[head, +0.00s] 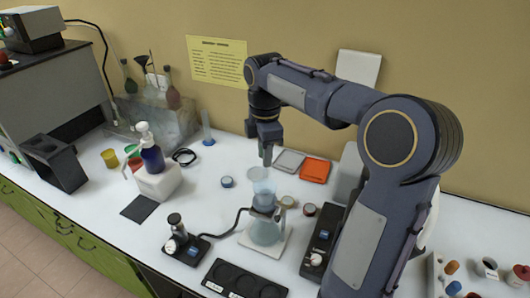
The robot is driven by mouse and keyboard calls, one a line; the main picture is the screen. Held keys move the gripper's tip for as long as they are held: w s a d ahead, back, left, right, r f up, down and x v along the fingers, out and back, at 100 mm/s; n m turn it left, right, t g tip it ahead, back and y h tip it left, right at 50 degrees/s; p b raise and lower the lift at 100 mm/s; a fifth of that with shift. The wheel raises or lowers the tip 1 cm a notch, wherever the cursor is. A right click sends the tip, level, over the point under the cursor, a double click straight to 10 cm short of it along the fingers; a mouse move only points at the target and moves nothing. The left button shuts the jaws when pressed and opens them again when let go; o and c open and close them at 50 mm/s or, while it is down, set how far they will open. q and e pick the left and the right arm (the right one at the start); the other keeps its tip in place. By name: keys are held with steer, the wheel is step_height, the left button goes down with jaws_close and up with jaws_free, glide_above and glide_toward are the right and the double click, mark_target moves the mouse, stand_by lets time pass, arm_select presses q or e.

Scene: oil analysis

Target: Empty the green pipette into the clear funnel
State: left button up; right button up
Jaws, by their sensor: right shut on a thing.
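The clear funnel (264,197) is bluish and see-through. It sits upright in the mouth of a clear conical flask (265,231) on a pale square plate. My right gripper (267,154) points down above the funnel in the picture, apart from it. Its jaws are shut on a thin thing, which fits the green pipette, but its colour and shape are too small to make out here. I cannot tell whether its tip is directly over the funnel. My left gripper is not in view.
A hose runs from the flask to a small black pump unit (185,242). A black tray with round wells (243,281) lies in front. An orange tray (315,170) and a grey tray (289,161) lie behind. A blue bottle (153,158) stands left.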

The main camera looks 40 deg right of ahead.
steer(key=shift+r, duration=1.5)
